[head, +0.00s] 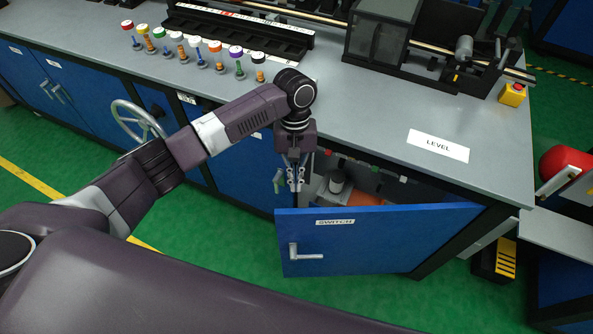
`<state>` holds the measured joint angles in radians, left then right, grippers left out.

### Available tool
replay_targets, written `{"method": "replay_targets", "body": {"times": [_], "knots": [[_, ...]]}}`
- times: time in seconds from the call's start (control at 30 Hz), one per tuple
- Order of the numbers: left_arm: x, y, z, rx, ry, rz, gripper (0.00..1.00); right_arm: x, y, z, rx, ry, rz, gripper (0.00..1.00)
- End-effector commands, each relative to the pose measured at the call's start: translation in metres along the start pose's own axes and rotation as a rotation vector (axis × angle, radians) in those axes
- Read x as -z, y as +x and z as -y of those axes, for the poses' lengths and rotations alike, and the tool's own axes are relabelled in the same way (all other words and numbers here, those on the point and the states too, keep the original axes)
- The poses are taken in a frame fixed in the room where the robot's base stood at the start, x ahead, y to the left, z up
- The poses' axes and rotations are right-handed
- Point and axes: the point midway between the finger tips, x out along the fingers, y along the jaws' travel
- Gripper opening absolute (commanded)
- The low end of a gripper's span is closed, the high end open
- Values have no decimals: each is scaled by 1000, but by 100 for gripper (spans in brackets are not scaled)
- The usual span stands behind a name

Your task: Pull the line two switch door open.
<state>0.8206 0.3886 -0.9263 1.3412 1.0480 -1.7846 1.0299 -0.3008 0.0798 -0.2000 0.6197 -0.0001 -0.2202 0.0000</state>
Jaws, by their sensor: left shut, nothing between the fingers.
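The blue door labelled SWITCH (370,238) stands swung out from the bench front, with its silver handle (305,252) on its outer face near the left edge. The cabinet opening behind it shows an orange item (366,199) and a grey cylinder (336,183) inside. My left gripper (293,185) points down just behind the door's upper left corner, at the cabinet opening's left side. It is shut and empty, apart from the handle. I cannot tell whether it touches the door. My right gripper is not in view.
The grey bench top (350,110) carries a LEVEL label (438,145), a row of coloured-top spools (190,45), a dark machine (385,30) and a yellow box with a red button (513,94). A handwheel (137,120) juts from the front at left. Green floor is clear left of the door.

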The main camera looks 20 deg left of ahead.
Motion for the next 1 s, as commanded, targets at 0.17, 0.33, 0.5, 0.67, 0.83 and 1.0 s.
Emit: {"method": "replay_targets", "body": {"times": [0.17,0.33,0.5,0.67,0.83,1.0], "knots": [[0,40,1,2,-3,2,0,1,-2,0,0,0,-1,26],[-20,50,0,0,2,0,0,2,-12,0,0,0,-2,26],[-35,55,1,0,0,-1,0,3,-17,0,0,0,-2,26],[-38,57,0,0,-2,-1,0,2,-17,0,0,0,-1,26],[-38,57,0,0,-2,-2,0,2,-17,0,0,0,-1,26],[-39,56,1,-1,-5,-1,0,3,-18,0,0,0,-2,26]]}}
